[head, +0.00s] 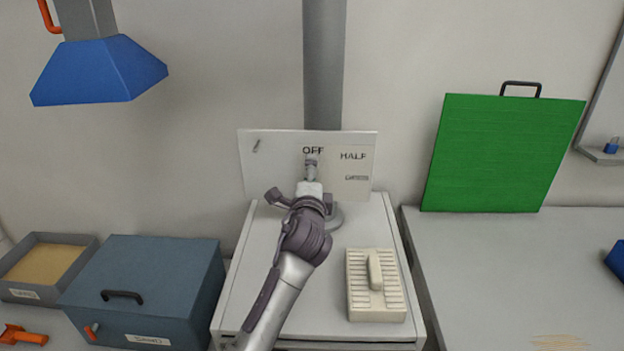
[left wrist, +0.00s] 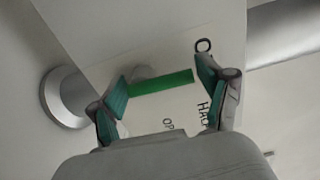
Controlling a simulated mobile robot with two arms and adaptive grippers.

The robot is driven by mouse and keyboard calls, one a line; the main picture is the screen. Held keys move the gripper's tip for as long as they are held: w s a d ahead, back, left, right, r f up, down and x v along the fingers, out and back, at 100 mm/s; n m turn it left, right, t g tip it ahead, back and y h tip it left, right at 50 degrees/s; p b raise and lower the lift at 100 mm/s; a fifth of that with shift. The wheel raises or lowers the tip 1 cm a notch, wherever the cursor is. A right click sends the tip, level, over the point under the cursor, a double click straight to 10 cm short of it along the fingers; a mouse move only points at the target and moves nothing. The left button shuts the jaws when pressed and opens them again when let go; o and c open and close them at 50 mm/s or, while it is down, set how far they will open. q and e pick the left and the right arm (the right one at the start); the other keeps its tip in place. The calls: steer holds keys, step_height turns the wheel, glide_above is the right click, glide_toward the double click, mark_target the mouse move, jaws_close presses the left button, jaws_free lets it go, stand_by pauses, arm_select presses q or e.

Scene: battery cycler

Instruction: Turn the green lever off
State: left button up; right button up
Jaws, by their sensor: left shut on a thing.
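The green lever (left wrist: 162,83) shows in the left wrist view as a flat green bar lying lengthwise between the two fingers of my left gripper (left wrist: 165,88). My left gripper is shut on it, one finger near each end. A grey round boss is partly seen behind the bar. The lever is mounted at a white panel (head: 262,170) with the printed words OFF and HALF, and another label too small to read. In the head view my left gripper (head: 308,188) is in front of the panel, below OFF, and hides the lever. My right gripper is not in view.
The panel stands at the back of a grey cabinet top (head: 245,290) by a grey vertical pipe (head: 323,65). A cream ribbed block (head: 359,305) with a handle lies right of my arm. A blue-grey sand box (head: 185,285) is at left; a green board (head: 500,150) is at right.

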arm_select(q)
steer(key=shift+n, duration=0.4)
steer(key=o, duration=1.1)
steer(key=s, duration=1.2)
steer(key=shift+f, duration=0.1)
